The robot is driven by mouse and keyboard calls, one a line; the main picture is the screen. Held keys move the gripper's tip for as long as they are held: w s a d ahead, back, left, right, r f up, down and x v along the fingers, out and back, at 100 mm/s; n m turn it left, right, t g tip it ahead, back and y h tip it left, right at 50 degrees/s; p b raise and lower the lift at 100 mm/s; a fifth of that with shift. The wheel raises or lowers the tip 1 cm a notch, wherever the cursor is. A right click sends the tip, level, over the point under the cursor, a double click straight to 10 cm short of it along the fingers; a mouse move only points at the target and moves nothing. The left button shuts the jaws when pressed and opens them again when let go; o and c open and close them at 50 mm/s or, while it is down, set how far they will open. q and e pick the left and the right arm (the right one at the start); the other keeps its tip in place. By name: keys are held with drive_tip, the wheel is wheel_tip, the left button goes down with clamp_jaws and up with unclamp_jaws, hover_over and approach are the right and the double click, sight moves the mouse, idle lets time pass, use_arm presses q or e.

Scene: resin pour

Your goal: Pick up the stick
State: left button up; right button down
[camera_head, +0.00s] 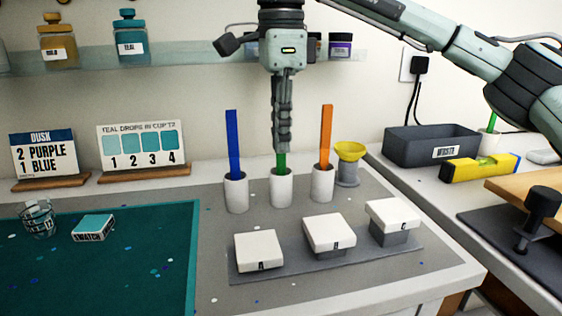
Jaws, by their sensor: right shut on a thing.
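Three sticks stand in white cups: a blue stick (233,140) at left, a green stick (281,161) in the middle cup (281,188), and an orange stick (325,135) at right. My right gripper (281,149) points straight down over the middle cup. It is shut on the green stick and hides its upper part. The stick's lower end is still inside the cup. My left gripper is out of view.
A yellow funnel (349,152) stands right of the cups. Three white-topped blocks sit on a grey strip (300,270) in front. A grey waste bin (432,142) and a yellow level (478,168) are at right. A teal mat (110,275) lies at left.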

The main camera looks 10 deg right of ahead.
drive_tip(key=shift+r, duration=0.1)
drive_tip(key=shift+r, duration=0.35)
wheel_tip(320, 180, up, 4)
drive_tip(key=shift+f+p, duration=0.25)
drive_tip(key=shift+p, duration=0.05)
wheel_tip(320, 180, up, 5)
drive_tip(key=shift+r+p, duration=0.1)
drive_tip(key=shift+p, duration=0.5)
drive_tip(key=shift+r, duration=0.25)
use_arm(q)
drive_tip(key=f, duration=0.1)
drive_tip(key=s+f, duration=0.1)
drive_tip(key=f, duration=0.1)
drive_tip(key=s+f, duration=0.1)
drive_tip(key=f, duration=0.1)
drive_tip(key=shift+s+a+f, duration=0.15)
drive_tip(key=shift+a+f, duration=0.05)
